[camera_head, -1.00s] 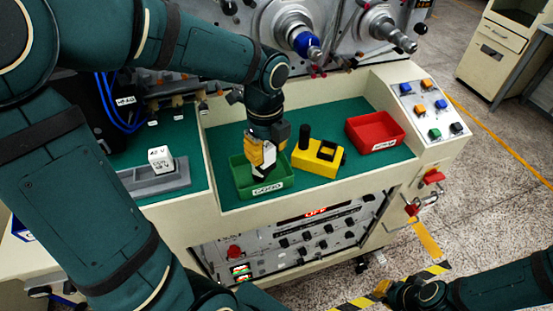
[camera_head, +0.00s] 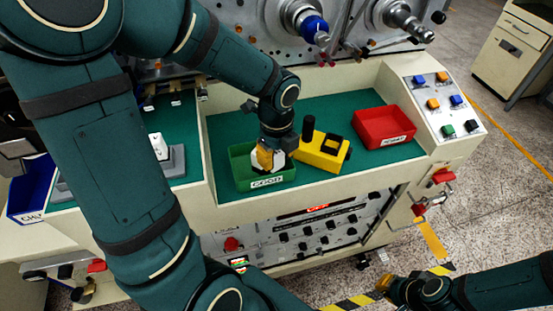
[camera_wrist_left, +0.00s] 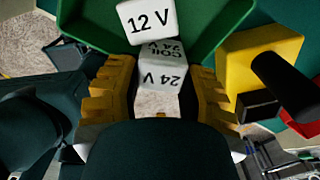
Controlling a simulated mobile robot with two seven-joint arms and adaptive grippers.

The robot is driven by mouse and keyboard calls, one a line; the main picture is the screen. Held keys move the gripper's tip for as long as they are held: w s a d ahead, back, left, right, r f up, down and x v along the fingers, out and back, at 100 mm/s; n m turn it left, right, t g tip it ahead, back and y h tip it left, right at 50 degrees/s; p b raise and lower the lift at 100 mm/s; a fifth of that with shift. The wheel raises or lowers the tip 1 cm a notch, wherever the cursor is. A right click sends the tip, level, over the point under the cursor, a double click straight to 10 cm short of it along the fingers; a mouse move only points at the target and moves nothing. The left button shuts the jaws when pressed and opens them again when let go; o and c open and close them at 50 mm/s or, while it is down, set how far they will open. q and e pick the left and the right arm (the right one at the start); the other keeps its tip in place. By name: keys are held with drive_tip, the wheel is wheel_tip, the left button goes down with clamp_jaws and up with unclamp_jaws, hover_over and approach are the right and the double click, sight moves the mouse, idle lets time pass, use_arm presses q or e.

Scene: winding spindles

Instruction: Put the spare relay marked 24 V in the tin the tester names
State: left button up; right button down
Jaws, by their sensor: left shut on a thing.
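My left gripper (camera_head: 268,158) is over the green tin (camera_head: 262,183), whose label reads GOOD. In the left wrist view its yellow fingers (camera_wrist_left: 160,95) are shut on a white relay (camera_wrist_left: 161,72) marked 24 V. Another white block (camera_wrist_left: 148,20) marked 12 V shows just beyond it, against the green tin. I cannot tell whether the held relay touches the tin floor. The yellow tester (camera_head: 322,153) with a black knob stands right of the tin; I cannot read a verdict on it. My right gripper (camera_head: 384,284) is low at the bottom right, too small to judge.
A red tin (camera_head: 384,130) with an unreadable label stands further right. A blue tin (camera_head: 30,190) is at far left. A white block (camera_head: 159,146) stands in a grey holder (camera_head: 177,160), partly behind my left arm. Raised cream walls border the green mat.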

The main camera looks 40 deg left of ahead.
sight(276, 155)
use_arm(q)
drive_tip(key=shift+w+f, duration=0.1)
drive_tip(key=shift+f, duration=0.55)
drive_tip(key=o, duration=1.1)
drive_tip(key=shift+f, duration=0.1)
wheel_tip(276, 155, up, 12)
drive_tip(key=p, duration=0.3)
drive_tip(key=shift+r, duration=0.2)
